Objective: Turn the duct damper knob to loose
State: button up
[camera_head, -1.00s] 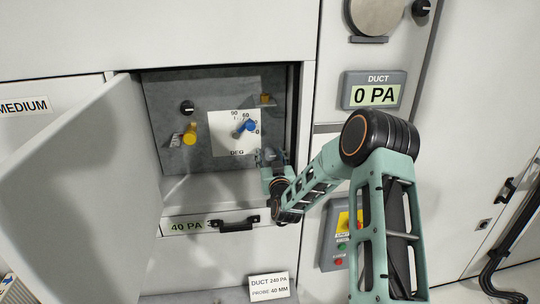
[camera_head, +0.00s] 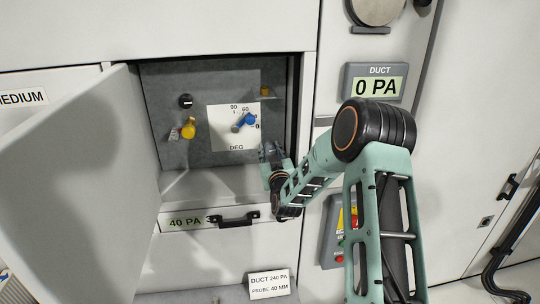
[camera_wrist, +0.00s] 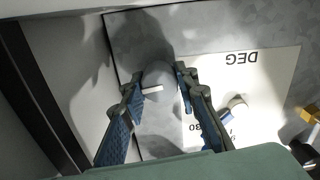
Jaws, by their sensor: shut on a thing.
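A round grey knob with a white line (camera_wrist: 158,80) sits on the grey panel beside the white DEG dial plate (camera_wrist: 255,75). No label for it is readable. In the wrist view my gripper (camera_wrist: 161,84) has one finger on each side of this knob and is shut on it. The blue dial lever (camera_head: 248,119) points up and right. The duct display (camera_head: 376,87) reads 0 PA.
The panel lies in a recess behind an open door (camera_head: 85,190) on the left. A yellow knob (camera_head: 188,130) and a black knob (camera_head: 186,101) are left of the dial.

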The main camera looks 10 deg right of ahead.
jog(key=n+b, duration=0.1)
jog(key=b, duration=0.1)
jog(key=n+b, duration=0.2)
jog(key=b, duration=0.1)
jog(key=shift+a+f+n+b, duration=0.1)
jog(key=shift+f+n+b, duration=0.2)
jog(key=n+b, duration=0.4)
jog(key=b, duration=0.2)
jog(key=shift+n, duration=0.3)
jog(key=n+b, duration=0.5)
jog(key=b, duration=0.1)
jog(key=shift+r+n+b, duration=0.2)
jog(key=shift+n+b, duration=1.05)
jog(key=shift+n, duration=0.35)
jog(key=shift+r, duration=0.1)
jog(key=o, duration=1.1)
jog(key=shift+o, duration=0.2)
jog(key=shift+s, duration=0.1)
